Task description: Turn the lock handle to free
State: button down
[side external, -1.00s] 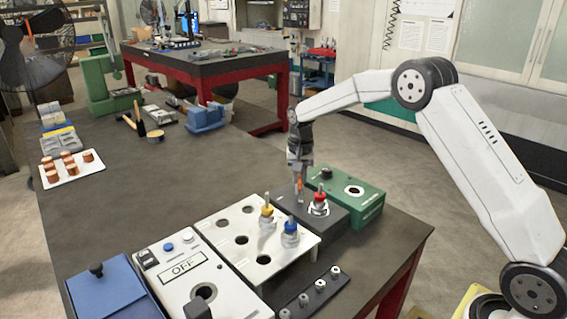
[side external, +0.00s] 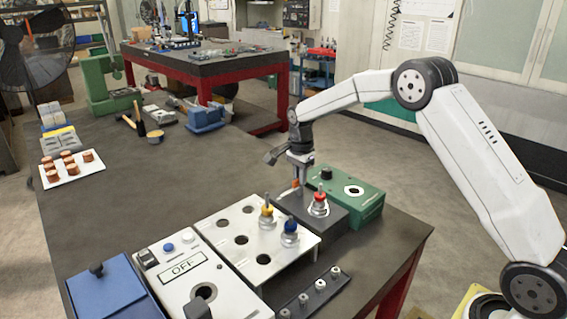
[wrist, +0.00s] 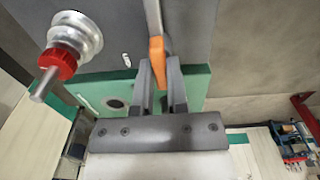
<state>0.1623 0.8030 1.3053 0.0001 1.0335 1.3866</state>
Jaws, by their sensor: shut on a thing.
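The lock handle (wrist: 157,50) is a narrow grey lever with an orange end, lying over the dark grey mould base (side external: 338,219). In the side view its orange part (side external: 296,184) shows just under my gripper (side external: 297,181). In the wrist view my gripper (wrist: 160,75) has its two fingers on either side of the orange end, shut on it. A metal post with a red collar (side external: 319,197) stands in the base beside the handle and shows at the upper left of the wrist view (wrist: 64,62). The lever's far end is cut off in the wrist view.
A green box (side external: 362,203) with a black knob stands right behind the base. A white plate (side external: 222,222) with holes and yellow and blue collared posts is to the left. An OFF box (side external: 200,285) stands at the front. The table's right edge is close.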

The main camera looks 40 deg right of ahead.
dwell(0.3)
jog(key=c, duration=0.6)
grip_release()
jog(key=shift+c, duration=0.2)
jog(key=shift+r, duration=0.2)
jog(key=shift+r, duration=3.75)
